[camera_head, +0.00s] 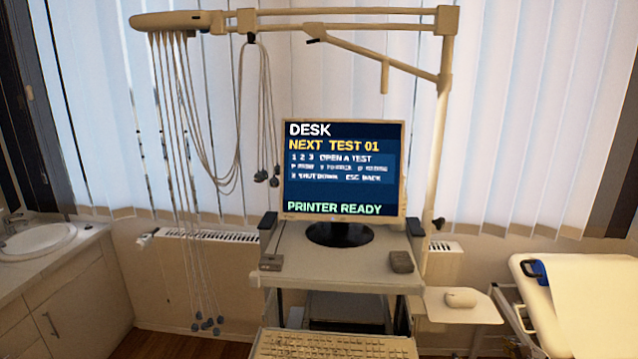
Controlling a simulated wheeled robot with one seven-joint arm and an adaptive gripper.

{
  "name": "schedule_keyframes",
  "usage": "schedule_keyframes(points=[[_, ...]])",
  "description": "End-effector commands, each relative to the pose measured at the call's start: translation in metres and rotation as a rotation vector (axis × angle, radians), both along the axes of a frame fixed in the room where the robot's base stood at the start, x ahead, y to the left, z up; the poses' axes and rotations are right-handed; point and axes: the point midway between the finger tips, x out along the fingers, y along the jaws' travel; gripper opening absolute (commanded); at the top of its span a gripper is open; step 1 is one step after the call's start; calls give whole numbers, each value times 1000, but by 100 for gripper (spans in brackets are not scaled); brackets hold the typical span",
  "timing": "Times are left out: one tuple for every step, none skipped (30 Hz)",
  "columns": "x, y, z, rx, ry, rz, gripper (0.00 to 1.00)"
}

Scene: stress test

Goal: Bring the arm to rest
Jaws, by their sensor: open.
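My arm and my gripper are not in view in the head camera. A computer screen (343,168) stands upright on a grey cart (330,262). The screen reads "DESK", "NEXT TEST 01" and "PRINTER READY". A keyboard (335,345) sits low at the front of the cart, cut off by the bottom edge. A mouse (460,298) lies on a small side shelf (435,312) to the right.
A beige overhead boom (300,14) carries hanging cables (178,150) left of the screen. A sink (38,241) on a cabinet stands at left. A couch (590,300) with a blue-and-black clip (535,271) stands at right. Blinds and radiators are behind.

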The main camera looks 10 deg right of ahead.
Motion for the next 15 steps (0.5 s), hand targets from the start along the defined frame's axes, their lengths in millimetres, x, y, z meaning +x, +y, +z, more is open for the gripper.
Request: schedule_keyframes(points=[[3, 10, 6, -24, 1, 36, 95], [6, 18, 10, -42, 5, 65, 95], [8, 28, 14, -65, 9, 100, 95], [9, 37, 18, -86, 12, 131, 95], [11, 45, 21, -107, 15, 163, 95], [12, 58, 26, -139, 19, 209, 95], [13, 68, 30, -163, 23, 244, 95], [14, 80, 34, -191, 26, 285, 95], [14, 96, 40, -233, 31, 343, 95], [14, 109, 45, -266, 34, 391, 95], [13, 124, 50, -307, 37, 446, 95], [10, 146, 57, -367, 42, 528, 95], [7, 164, 62, -422, 44, 597, 95], [2, 184, 67, -479, 48, 672, 95], [-7, 209, 74, -562, 52, 776, 95]])
